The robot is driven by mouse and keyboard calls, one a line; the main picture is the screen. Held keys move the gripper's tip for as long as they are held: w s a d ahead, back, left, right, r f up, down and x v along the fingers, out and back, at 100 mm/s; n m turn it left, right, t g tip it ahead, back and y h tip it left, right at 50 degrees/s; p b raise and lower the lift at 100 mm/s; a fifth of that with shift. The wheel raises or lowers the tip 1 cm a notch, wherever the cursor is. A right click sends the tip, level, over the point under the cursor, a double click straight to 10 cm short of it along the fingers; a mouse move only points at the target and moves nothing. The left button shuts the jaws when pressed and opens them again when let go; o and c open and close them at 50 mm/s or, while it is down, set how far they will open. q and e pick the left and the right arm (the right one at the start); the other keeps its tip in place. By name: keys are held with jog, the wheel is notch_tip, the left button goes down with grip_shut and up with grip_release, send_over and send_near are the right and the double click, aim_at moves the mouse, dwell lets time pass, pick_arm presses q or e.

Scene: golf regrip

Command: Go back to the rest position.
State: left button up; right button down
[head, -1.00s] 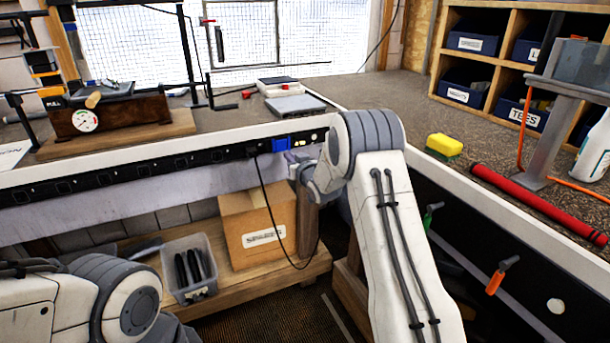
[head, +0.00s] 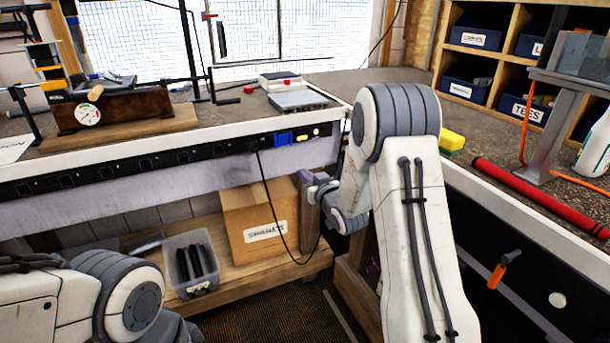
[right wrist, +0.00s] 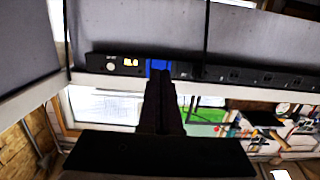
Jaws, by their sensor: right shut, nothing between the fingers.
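My right arm stands in the middle right of the head view, its elbow raised above the bench corner and its forearm bent down and left, in front of the bench edge. My right gripper (right wrist: 161,88) shows dark in the right wrist view, its fingers together with nothing between them. It points toward the black power strip (right wrist: 215,73) with a blue socket. In the head view the fingers are hard to make out near the cardboard box. My left arm shows only as a link and joint at the lower left; its gripper is out of view.
The workbench (head: 225,122) holds a wooden vise base with a gauge (head: 88,115) and a grey scale (head: 298,100). A red tube (head: 540,196) lies on the right bench, near the yellow sponge (head: 452,140). A cardboard box (head: 262,222) and a grey bin (head: 190,262) sit below.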

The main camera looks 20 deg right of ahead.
jog(key=s+a+n+g+y, duration=0.1)
jog(key=s+a+g, duration=0.4)
jog(key=a, duration=0.4)
jog(key=s+a+n+g, duration=0.2)
jog(key=s+a, duration=0.5)
jog(key=a, duration=0.2)
jog(key=s+a+n+g, duration=0.1)
jog(key=s+g, duration=0.2)
jog(key=s, duration=0.8)
jog(key=s+a+f+n+g, duration=0.15)
jog(key=s+g, duration=0.25)
jog(key=s, duration=0.6)
jog(key=s+a+n+g, duration=0.1)
jog(key=s+a+g, duration=0.15)
jog(key=s, duration=0.85)
notch_tip(320, 180, up, 21)
jog(key=p, duration=2.1)
jog(key=shift+w+d+r+h, duration=0.2)
jog(key=shift+w+d+h, duration=0.15)
jog(key=shift+w+h, duration=0.05)
